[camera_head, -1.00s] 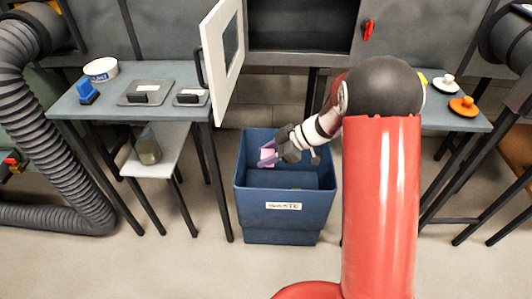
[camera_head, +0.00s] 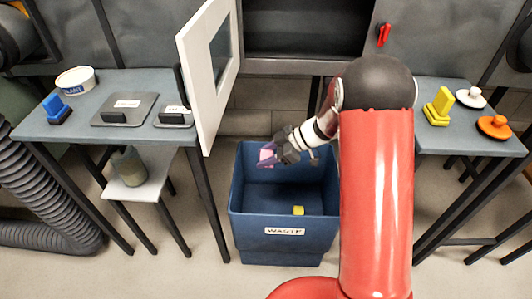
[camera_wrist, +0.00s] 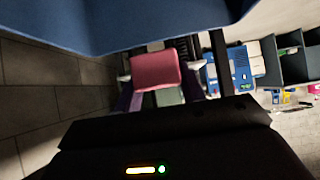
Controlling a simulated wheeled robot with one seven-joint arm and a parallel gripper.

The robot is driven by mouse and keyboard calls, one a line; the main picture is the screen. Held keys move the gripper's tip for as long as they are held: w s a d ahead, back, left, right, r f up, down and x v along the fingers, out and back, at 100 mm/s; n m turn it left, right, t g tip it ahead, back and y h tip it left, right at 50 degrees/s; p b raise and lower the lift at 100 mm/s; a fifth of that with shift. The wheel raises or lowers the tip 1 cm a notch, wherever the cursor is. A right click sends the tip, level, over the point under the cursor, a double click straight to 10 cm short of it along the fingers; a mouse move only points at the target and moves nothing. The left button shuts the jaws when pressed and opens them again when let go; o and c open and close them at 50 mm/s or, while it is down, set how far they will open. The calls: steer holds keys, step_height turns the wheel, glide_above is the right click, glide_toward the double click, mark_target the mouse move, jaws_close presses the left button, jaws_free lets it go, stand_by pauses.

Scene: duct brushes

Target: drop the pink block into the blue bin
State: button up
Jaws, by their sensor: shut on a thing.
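The pink block (camera_head: 266,156) is held between the purple fingers of my gripper (camera_head: 268,159). In the wrist view the pink block (camera_wrist: 156,70) sits between the fingertips, with the blue bin's wall (camera_wrist: 110,22) close by at the top. The blue bin (camera_head: 247,226), labelled WASTE, stands on the floor between the two tables. In the head view my gripper overlaps the bin's opening near its back left part. I cannot tell its exact height against the rim. A small yellow block (camera_head: 298,210) lies inside the bin.
A white cabinet door (camera_head: 207,75) hangs open left of the bin. The left table (camera_head: 85,134) carries a blue brush, a white tub and grey plates. The right table (camera_head: 455,140) holds a yellow brush and white and orange knobbed discs. A low stool (camera_head: 148,186) holds a dull green container.

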step_height(320, 180, down, 8)
steer(key=b, duration=0.8)
steer(key=shift+r, duration=0.15)
steer(key=o, duration=1)
